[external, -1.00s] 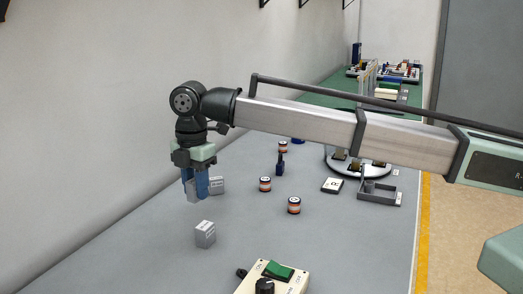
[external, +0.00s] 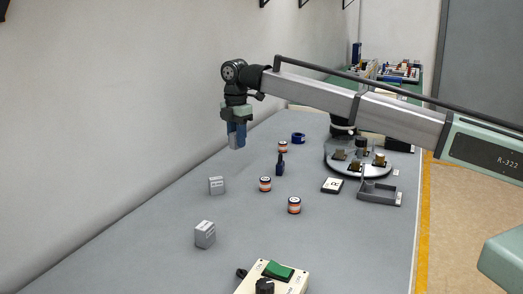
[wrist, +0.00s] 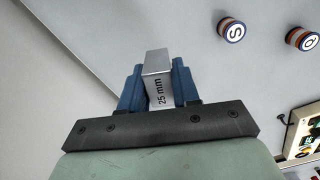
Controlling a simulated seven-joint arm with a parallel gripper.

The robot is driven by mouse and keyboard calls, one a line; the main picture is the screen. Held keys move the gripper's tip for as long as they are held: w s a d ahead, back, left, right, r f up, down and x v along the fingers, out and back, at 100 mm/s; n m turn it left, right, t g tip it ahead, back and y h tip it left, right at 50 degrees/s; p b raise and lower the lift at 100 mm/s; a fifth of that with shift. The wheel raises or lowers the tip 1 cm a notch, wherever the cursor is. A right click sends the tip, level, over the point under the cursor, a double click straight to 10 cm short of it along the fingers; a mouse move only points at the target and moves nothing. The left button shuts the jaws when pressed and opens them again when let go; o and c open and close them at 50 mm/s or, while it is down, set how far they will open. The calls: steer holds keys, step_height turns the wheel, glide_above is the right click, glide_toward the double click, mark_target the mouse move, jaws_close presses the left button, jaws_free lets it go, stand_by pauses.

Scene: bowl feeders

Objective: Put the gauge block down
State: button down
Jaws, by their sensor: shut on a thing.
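My gripper (external: 236,141) has blue fingers and is shut on a grey gauge block (external: 239,136), above the grey bench near the wall. In the wrist view the gauge block (wrist: 157,85) sits between the two blue fingers of my gripper (wrist: 158,88), and its side reads "25 mm". Its top end sticks out past the fingertips. Two other grey blocks rest on the bench, one (external: 216,186) below and left of my gripper and one (external: 205,235) nearer the camera. Their markings are too small to read.
A round plate (external: 340,165) with brass pieces, an "R" tile (external: 332,185) and a grey bracket (external: 379,193) lie right. A switch box (external: 275,280) stands in front.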

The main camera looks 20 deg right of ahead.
mark_target(236, 177)
steer(key=shift+w+a+n, duration=0.2)
steer(key=shift+n, duration=1.7)
steer(key=shift+f, duration=4.95)
steer(key=shift+f, duration=0.1)
steer(key=c, duration=0.8)
jaws_free()
step_height(236, 177, up, 12)
steer(key=shift+r, duration=0.1)
